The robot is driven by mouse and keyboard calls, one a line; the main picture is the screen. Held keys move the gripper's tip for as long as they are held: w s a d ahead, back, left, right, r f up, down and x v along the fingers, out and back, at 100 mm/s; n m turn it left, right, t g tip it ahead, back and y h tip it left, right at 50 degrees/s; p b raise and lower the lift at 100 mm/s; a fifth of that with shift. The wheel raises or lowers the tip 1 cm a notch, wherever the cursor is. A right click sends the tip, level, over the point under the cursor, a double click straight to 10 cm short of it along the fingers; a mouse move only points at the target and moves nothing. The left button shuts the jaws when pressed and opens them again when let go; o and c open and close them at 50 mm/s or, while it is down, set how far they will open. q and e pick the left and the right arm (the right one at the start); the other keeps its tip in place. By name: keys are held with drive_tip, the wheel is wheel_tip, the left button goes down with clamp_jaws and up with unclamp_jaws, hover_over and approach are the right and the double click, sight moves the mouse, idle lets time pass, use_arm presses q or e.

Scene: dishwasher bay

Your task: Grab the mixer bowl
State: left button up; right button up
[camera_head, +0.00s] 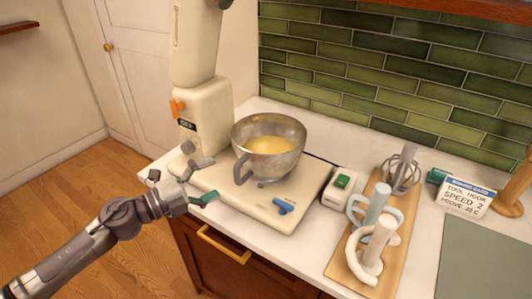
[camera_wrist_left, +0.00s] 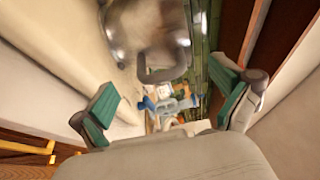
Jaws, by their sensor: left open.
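The mixer bowl (camera_head: 268,138) is metal with a grey handle (camera_head: 243,168) on its front left, and holds something pale yellow. It sits on the cream mixer base (camera_head: 285,205). In the left wrist view the bowl (camera_wrist_left: 145,32) is at the top, with its handle (camera_wrist_left: 163,68) between the fingers and beyond them. My left gripper (camera_head: 198,178) is open and empty, to the left of the handle and apart from it. Its green-padded fingers also show in the left wrist view (camera_wrist_left: 168,102). My right gripper is not in view.
The mixer column (camera_head: 205,110) rises behind the bowl on the left. A small box with a green button (camera_head: 342,187) stands right of the base. A wooden board (camera_head: 390,250) holds mixing tools. A sign card (camera_head: 466,197) stands farther right. The counter has a drawer with a brass handle (camera_head: 222,245).

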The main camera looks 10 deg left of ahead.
sight(247, 162)
use_arm(q)
drive_tip(key=p+x, duration=0.1)
drive_tip(key=x, duration=0.1)
drive_tip(key=p+x, duration=0.1)
drive_tip(key=x, duration=0.1)
drive_tip(key=p+x, duration=0.1)
drive_tip(key=x, duration=0.2)
drive_tip(key=shift+s+d+r, duration=0.15)
drive_tip(key=shift+d+r, duration=0.05)
drive_tip(key=shift+r, duration=0.1)
drive_tip(key=shift+w+d+f, duration=0.2)
drive_tip(key=shift+w+d, duration=0.15)
drive_tip(key=shift+s+a, duration=0.1)
drive_tip(key=shift+c, duration=1.2)
drive_tip(key=c, duration=1.3)
drive_tip(key=shift+o, duration=0.2)
drive_tip(key=shift+r, duration=0.2)
